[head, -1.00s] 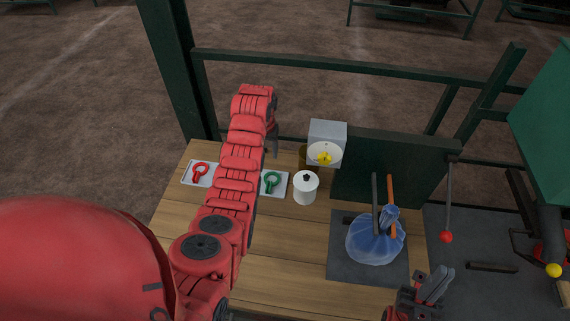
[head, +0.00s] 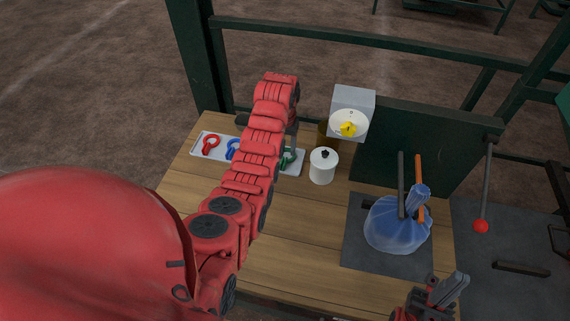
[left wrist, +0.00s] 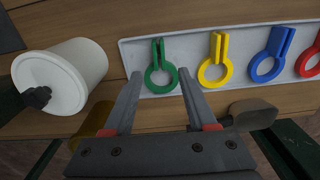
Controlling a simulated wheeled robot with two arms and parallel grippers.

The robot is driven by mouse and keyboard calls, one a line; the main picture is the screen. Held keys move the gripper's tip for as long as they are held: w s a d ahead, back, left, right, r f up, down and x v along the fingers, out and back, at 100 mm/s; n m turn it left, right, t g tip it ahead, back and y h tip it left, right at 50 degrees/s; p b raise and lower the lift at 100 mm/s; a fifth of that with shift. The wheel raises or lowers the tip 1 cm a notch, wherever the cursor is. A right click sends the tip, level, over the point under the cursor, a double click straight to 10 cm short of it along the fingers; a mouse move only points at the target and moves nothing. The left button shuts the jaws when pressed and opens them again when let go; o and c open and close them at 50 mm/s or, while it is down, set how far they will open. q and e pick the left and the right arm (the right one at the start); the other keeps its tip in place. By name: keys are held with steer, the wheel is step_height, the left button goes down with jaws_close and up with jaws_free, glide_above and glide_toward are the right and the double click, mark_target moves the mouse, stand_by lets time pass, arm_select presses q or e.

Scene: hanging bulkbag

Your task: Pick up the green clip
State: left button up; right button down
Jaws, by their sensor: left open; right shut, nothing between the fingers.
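The green clip (left wrist: 161,70) lies on the white tray, at the tray's left end in the left wrist view. Its ring sits just ahead of and between the fingers of my left gripper (left wrist: 160,88), which is open and empty. In the head view the green clip (head: 288,158) is partly hidden by my left arm. My right gripper (head: 450,292) is shut and empty at the bottom right, near the table's front edge.
The white tray (left wrist: 135,52) also holds yellow (left wrist: 215,62), blue (left wrist: 272,55) and red (left wrist: 312,58) clips. A white lidded pot (head: 323,168) stands beside it. A blue bag (head: 395,226) sits on a dark mat to the right. The front-middle of the table is clear.

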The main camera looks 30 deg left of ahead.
mark_target(284, 159)
arm_select(q)
steer(key=f, duration=0.1)
steer(key=f+p, duration=0.2)
steer(key=shift+s+f, duration=0.15)
steer(key=shift+s, duration=0.1)
steer(key=shift+w+f+p, duration=0.1)
steer(key=shift+f+p, duration=0.2)
steer(key=shift+f, duration=0.6)
jaws_close()
